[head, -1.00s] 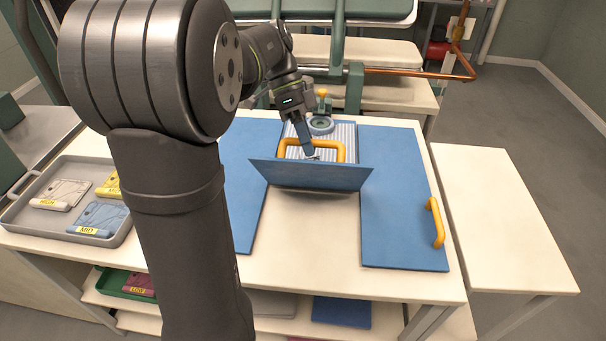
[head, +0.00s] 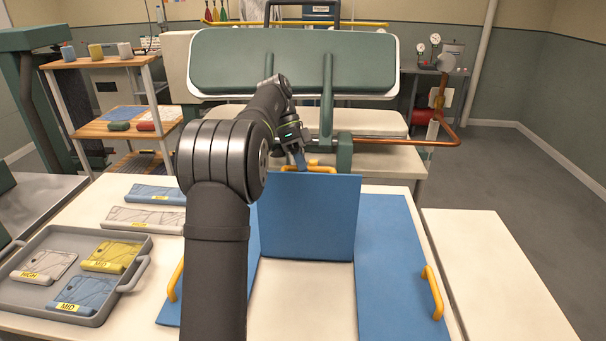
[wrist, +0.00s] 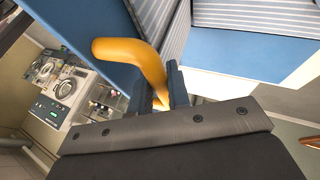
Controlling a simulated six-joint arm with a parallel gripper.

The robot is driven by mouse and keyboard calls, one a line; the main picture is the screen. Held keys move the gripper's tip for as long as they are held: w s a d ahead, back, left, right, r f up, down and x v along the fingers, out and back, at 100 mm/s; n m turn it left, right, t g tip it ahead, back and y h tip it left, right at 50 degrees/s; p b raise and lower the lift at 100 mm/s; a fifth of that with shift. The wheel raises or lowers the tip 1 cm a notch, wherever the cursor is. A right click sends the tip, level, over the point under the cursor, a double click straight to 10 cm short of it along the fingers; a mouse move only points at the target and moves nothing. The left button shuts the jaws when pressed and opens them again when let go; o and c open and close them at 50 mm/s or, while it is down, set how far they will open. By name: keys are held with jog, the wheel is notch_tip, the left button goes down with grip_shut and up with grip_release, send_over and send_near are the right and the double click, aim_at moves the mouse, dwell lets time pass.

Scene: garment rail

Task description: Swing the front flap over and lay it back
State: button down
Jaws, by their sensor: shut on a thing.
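The front flap (head: 308,220) is a blue panel standing steeply up in the middle of the table, between two flat blue side flaps. Its orange handle (head: 322,169) shows at its top edge. My gripper (head: 299,160) is at that handle, behind the flap's top edge, and its fingertips are partly hidden in the head view. In the wrist view the gripper's fingers (wrist: 163,95) are closed around the orange handle (wrist: 128,50). The flap hides what lies behind it in the head view.
The right side flap (head: 394,255) lies flat with an orange handle (head: 433,292). The left side flap (head: 170,313) is partly behind my arm. A grey tray (head: 30,302) with labelled pieces stands at the left. A green padded press (head: 290,62) rises behind the table.

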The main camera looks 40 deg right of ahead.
dwell(0.4)
jog(key=c, duration=1.4)
grip_release()
jog(key=shift+o, duration=0.2)
jog(key=shift+s+a+r, duration=0.2)
jog(key=shift+s+a, duration=0.05)
jog(key=s+a+f, duration=0.3)
jog(key=s+a, duration=0.9)
jog(key=s+a+f, duration=0.7)
jog(key=f, duration=0.3)
